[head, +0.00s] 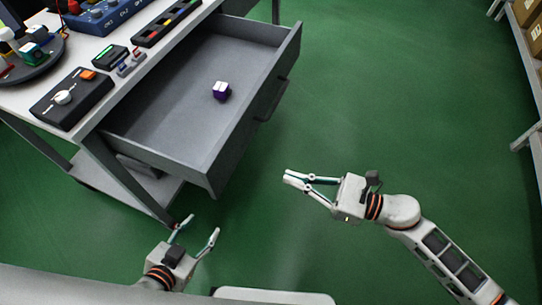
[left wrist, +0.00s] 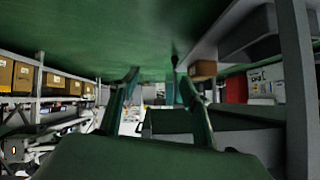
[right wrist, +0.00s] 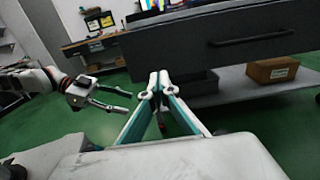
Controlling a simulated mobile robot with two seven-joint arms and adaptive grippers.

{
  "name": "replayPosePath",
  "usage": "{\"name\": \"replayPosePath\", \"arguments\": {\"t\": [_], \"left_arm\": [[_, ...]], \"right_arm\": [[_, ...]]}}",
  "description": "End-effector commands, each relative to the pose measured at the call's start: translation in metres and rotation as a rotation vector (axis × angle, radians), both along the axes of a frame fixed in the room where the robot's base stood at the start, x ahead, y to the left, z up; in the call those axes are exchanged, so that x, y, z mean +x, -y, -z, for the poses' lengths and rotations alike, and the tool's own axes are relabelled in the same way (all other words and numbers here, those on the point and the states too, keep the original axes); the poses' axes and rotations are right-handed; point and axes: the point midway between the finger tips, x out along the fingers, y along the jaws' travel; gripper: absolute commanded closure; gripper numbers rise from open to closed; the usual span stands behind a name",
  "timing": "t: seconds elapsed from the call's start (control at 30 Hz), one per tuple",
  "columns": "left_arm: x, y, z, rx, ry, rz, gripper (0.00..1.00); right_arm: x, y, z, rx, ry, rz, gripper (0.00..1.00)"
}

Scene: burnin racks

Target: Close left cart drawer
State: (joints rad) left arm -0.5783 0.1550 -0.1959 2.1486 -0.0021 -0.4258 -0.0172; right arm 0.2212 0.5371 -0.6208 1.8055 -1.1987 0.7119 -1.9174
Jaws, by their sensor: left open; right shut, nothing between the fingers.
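The grey cart drawer (head: 185,95) is pulled far out of the cart (head: 95,120) in the head view. My left gripper (head: 202,228) is open and empty, low beside the cart's near leg.
On the cart top are a black box with a white knob (head: 70,98), a blue device (head: 105,14), a black strip with coloured lights (head: 167,20) and a round dark tray (head: 40,62). A cardboard box (right wrist: 272,70) sits on the lower shelf. Green floor (head: 400,90) is open to the right; shelving stands at the far right.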

Motion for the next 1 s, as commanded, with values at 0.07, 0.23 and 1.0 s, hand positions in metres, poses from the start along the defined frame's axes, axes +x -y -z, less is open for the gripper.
{"name": "replayPosePath", "arguments": {"t": [0.07, 0.23, 1.0], "left_arm": [[-0.001, -0.001, -0.002, 0.003, 0.001, 0.002, 0.53], [-0.006, -0.002, 0.000, 0.007, -0.010, 0.003, 0.53], [-0.012, -0.001, 0.006, 0.000, -0.028, -0.012, 0.53]], "right_arm": [[0.004, -0.010, -0.004, 0.004, 0.002, 0.001, 1.00], [0.014, -0.039, -0.005, 0.007, 0.002, 0.001, 1.00], [0.042, -0.128, -0.002, 0.003, -0.003, 0.004, 1.00]]}}
